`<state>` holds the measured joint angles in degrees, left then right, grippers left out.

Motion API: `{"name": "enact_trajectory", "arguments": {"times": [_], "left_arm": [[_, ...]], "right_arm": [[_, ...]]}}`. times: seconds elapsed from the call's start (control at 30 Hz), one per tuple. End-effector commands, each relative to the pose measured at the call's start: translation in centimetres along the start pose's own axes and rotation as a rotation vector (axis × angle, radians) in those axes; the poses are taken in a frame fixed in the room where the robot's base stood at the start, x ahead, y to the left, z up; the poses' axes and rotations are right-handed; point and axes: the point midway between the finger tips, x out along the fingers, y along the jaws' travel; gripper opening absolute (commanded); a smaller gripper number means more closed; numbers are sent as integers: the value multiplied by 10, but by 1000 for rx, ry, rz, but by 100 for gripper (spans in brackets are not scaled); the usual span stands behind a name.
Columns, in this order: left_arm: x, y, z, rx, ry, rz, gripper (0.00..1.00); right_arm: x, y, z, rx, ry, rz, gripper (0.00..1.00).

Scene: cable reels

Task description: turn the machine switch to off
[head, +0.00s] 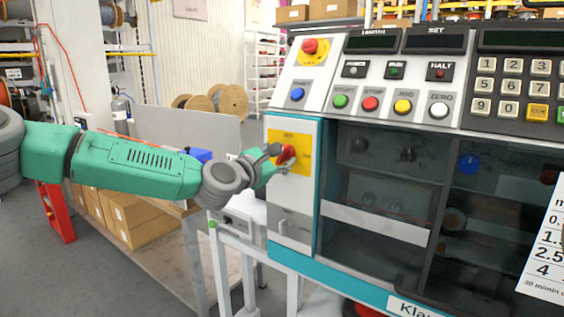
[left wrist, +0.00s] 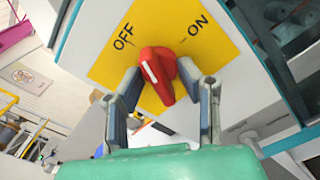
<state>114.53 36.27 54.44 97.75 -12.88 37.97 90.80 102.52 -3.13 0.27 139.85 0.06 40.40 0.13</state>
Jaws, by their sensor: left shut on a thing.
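The machine switch is a red knob (head: 286,154) on a yellow plate (head: 302,140) at the upper left of the machine's front. In the left wrist view the red knob (left wrist: 158,68) stands before the yellow plate (left wrist: 112,70), which is marked OFF at upper left and ON at upper right. The white mark on the knob lies on its side toward OFF. My left gripper (head: 277,157) reaches it from the left. Its two fingers (left wrist: 165,95) stand on either side of the knob, shut on it. My right gripper is not in view.
The machine's panel has an emergency button (head: 310,46), several coloured buttons and a keypad (head: 512,85). A table with a blue thing (head: 200,155) and cardboard boxes (head: 135,222) is beneath and behind my left arm.

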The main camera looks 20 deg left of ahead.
Motion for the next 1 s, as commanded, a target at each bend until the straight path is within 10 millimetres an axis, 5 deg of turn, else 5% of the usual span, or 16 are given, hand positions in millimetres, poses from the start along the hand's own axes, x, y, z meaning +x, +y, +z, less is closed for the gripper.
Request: {"name": "enact_trajectory", "arguments": {"times": [0.73, 0.77, 0.8, 1.0], "left_arm": [[0, -3, -2, -347, 0, -2, 15], [0, -2, 0, -342, 0, -2, 42], [0, -1, 0, -341, 0, -2, 52], [0, 0, 2, -339, -2, 0, 52]], "right_arm": [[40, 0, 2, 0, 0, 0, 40], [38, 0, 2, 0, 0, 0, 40], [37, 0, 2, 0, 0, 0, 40], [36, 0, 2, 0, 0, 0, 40]]}}
